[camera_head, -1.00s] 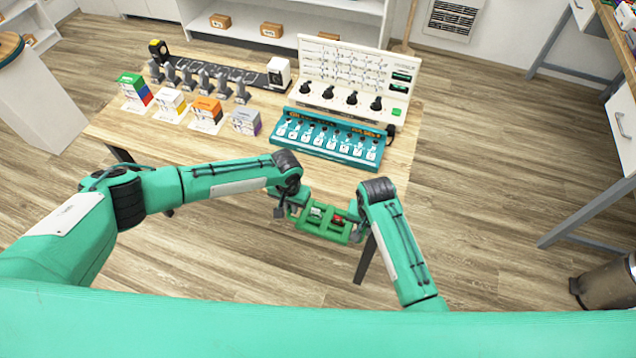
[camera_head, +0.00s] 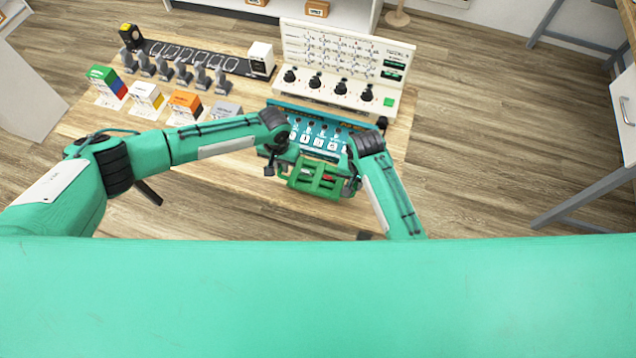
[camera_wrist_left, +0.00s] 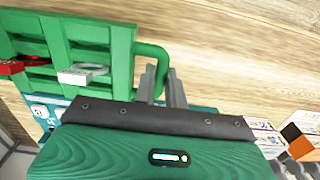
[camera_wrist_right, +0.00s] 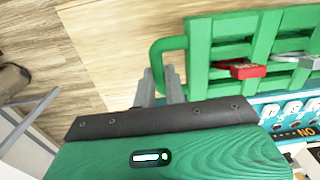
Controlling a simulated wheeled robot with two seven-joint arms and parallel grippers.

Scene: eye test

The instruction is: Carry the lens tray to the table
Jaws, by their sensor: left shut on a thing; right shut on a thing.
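The green lens tray (camera_head: 318,184) is held between my two grippers, in front of the teal panel in the head view. Red and pale lens pieces lie in it. My left gripper (camera_head: 283,172) is shut on the tray's left handle; the handle (camera_wrist_left: 158,52) shows between its fingers in the left wrist view. My right gripper (camera_head: 352,186) is shut on the right handle, seen in the right wrist view (camera_wrist_right: 157,62). The wooden table (camera_head: 243,97) lies under and beyond the tray. The tray's height above it is hard to tell.
The teal panel (camera_head: 320,143) with several numbered cards stands close behind the tray. A white panel with black knobs (camera_head: 340,87) is behind it. Coloured boxes (camera_head: 185,103) and several grey stands (camera_head: 180,73) fill the table's left side.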

